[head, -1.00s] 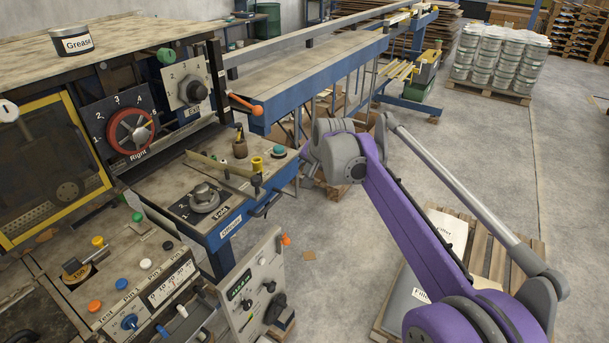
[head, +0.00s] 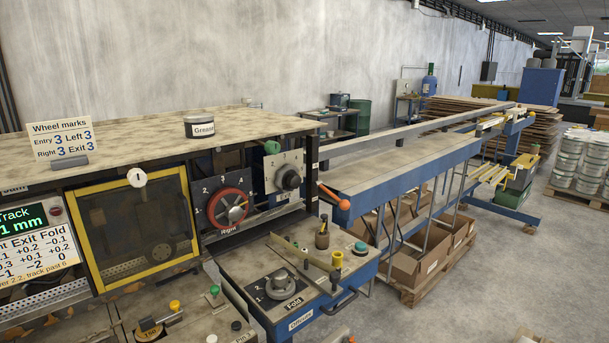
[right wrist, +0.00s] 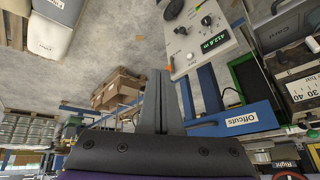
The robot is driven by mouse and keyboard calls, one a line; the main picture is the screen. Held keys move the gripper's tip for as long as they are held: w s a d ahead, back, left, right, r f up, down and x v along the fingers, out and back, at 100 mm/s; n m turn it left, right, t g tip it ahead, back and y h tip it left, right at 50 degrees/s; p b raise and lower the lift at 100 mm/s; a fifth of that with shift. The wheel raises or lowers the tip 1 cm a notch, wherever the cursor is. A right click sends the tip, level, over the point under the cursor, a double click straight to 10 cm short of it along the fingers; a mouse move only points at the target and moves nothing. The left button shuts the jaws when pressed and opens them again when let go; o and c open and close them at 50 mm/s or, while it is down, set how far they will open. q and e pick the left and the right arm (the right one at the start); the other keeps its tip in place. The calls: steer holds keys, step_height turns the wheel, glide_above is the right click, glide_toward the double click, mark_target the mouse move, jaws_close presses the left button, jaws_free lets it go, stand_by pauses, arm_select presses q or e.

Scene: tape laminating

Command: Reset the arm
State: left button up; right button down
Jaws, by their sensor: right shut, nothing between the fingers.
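My right gripper (right wrist: 164,88) shows in the right wrist view, its grey fingers together and empty. It points over the floor, below the control box (right wrist: 205,35) with a green display in that picture. The purple edge of my right arm runs along the bottom there. No arm shows in the head view, and my left gripper is in neither view.
The laminating machine has a red Right dial (head: 229,208), a Fold knob (head: 281,283) and an orange-tipped lever (head: 330,195). A Grease tin (head: 199,127) and a Wheel marks card (head: 61,140) stand on top. Cardboard boxes (head: 420,262) sit under the conveyor (head: 395,175).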

steer(key=s+f+n, duration=0.2)
steer(key=s+f, duration=0.5)
steer(key=s, duration=0.2)
steer(key=shift+s+a+f+g, duration=0.2)
steer(key=shift+s+f+g, duration=0.05)
steer(key=shift+f+g, duration=0.05)
